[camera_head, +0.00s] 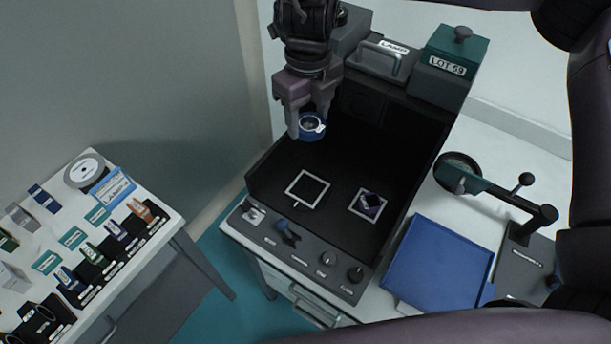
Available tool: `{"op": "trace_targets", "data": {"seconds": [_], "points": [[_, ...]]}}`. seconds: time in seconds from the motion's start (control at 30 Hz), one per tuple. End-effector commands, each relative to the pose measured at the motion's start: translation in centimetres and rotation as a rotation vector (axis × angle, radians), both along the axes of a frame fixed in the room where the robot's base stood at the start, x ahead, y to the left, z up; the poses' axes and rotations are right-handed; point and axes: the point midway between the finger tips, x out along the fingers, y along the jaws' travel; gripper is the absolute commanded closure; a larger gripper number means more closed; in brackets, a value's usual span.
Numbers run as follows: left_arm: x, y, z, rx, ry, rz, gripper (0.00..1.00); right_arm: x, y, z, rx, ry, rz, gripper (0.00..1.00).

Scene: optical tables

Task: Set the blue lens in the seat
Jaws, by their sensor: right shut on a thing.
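My right gripper (308,122) points down at the top middle, above the back left part of the black-floored bench box. The lens is held up, apart from the bench floor. A white-outlined square (290,188) on the black floor, below the lens in the picture, is empty. A second outlined square (352,208) to its right holds a small dark purple piece (372,201). I cannot tell from the markings which spot is the seat. My left gripper is not in view.
Dark walls bound the box (398,165); its front panel (292,252) has knobs. A teal box (449,62) stands behind. A blue tray (438,262) and a jointed arm with a round head (458,170) are right. A side table (128,182) at left holds labelled parts.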

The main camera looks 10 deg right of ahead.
Motion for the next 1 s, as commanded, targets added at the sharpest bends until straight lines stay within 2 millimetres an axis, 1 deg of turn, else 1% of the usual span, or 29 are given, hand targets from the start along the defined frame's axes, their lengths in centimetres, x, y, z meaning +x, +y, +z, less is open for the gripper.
{"op": "trace_targets", "data": {"seconds": [0.07, 0.17, 0.27, 0.43, 0.6, 0.7, 0.8, 0.93, 1.0], "points": [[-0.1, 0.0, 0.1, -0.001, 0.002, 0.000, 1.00, -0.1, 0.1, 0.0, 0.001, 0.001, 0.056, 0.71], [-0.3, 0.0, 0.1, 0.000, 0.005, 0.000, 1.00, -0.2, 0.2, -1.0, 0.002, 0.005, 0.087, 0.71], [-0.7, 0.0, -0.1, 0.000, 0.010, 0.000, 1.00, -0.3, 0.2, -3.1, 0.003, 0.007, 0.089, 0.71], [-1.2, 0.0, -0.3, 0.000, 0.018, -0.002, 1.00, -0.3, 0.2, -7.7, 0.005, 0.008, 0.087, 0.71], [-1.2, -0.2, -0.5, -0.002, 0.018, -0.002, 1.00, -0.3, 0.2, -12.2, 0.003, 0.009, 0.084, 0.71], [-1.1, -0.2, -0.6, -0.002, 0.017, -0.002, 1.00, -0.3, 0.2, -14.3, 0.004, 0.006, 0.084, 0.71], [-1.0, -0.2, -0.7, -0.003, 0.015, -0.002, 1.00, -0.2, 0.2, -15.6, 0.003, 0.003, 0.086, 0.71], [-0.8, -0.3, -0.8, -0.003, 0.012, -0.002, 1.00, -0.2, 0.2, -16.5, 0.002, 0.002, 0.085, 0.71], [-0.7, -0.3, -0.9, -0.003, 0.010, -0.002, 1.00, -0.3, 0.2, -17.5, 0.003, 0.004, 0.085, 0.71]]}}
